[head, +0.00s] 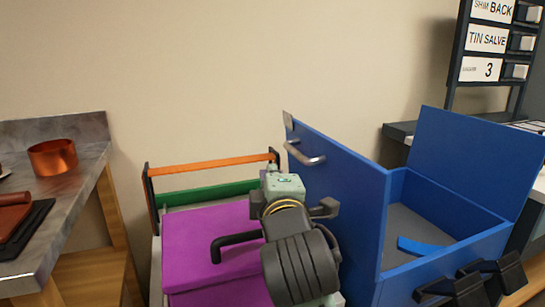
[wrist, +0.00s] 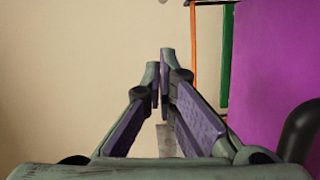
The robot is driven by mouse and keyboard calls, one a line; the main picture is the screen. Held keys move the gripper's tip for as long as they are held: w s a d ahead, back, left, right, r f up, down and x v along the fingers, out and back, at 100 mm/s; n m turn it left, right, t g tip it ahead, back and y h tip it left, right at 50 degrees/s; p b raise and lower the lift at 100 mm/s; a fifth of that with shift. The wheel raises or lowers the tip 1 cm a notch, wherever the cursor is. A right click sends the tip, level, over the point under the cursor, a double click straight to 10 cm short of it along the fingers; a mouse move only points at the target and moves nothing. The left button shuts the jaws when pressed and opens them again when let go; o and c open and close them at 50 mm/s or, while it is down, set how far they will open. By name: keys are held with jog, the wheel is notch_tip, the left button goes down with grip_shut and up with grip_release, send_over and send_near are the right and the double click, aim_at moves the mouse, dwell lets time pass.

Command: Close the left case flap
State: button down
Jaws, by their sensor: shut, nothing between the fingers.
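A blue case (head: 445,262) stands at the right in the head view. Its left flap (head: 345,185) stands up as a tall blue panel with a silver bar handle (head: 305,155) on its outer left face. The case's right flap (head: 480,155) is also raised. My gripper (wrist: 164,65) is shut and empty in the wrist view, its purple-padded fingers meeting at the tips. In the head view my wrist is left of the left flap, in front of the purple box, and mostly hides the fingers. I see no contact with the flap.
A purple box (head: 205,235) with a black handle (head: 228,243) lies beside my wrist. An orange rail (head: 212,165) and a green rail (head: 205,193) stand behind it. A workbench with a copper ring (head: 53,157) is at the left. A label rack (head: 490,40) stands at the back right.

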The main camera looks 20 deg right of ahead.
jog(key=w+d+p, duration=0.6)
jog(key=w+p, duration=0.3)
jog(key=p, duration=0.4)
jog(key=shift+w+f, duration=0.25)
jog(key=shift+w, duration=0.15)
